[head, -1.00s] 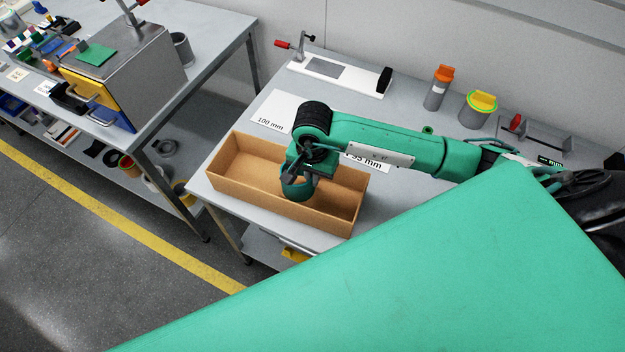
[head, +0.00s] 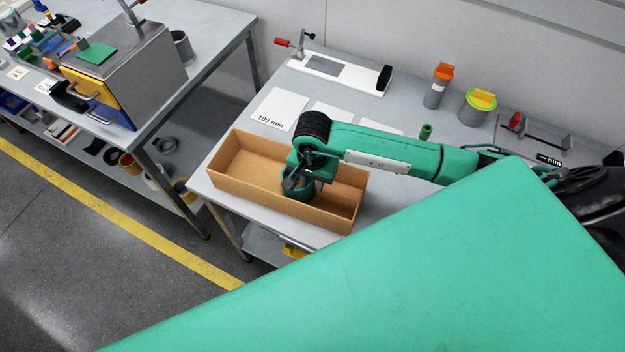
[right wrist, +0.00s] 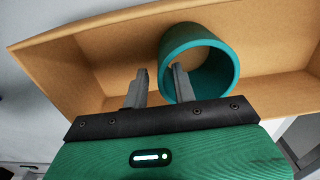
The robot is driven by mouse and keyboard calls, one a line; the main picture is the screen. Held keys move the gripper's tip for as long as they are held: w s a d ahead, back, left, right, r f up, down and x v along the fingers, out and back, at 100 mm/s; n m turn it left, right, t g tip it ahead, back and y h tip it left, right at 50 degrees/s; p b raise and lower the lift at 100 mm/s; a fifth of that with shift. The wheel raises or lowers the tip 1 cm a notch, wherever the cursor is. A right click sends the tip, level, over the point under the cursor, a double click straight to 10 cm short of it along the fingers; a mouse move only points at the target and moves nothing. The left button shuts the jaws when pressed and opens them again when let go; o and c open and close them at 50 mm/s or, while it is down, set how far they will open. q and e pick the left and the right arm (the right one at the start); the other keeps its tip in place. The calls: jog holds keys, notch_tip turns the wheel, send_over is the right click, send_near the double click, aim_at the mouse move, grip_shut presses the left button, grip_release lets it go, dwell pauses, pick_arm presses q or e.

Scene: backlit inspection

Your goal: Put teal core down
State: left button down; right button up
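The teal core (head: 297,195), a short wide tube, is inside the open cardboard box (head: 258,192) at the front of the table. In the right wrist view the core (right wrist: 211,68) shows its round opening, with the box wall behind it. My right gripper (head: 298,184) is down in the box at the core. In the right wrist view the right gripper (right wrist: 160,78) has its fingers apart, one inside the tube and one outside. The tube's wall lies between them, with a gap to the outer finger. My left gripper is not in view.
Behind the box lie white cards, one marked 100 mm (head: 273,109). A small green cylinder (head: 425,132), an orange-capped container (head: 438,86), a yellow-topped container (head: 479,106) and a white clamp board (head: 340,75) stand further back. A second table (head: 215,40) is at left.

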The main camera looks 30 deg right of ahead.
jog(key=shift+r, duration=0.25)
notch_tip(320, 180, up, 12)
jog(key=b, duration=0.3)
jog(key=shift+b, duration=0.3)
jog(key=shift+f, duration=0.15)
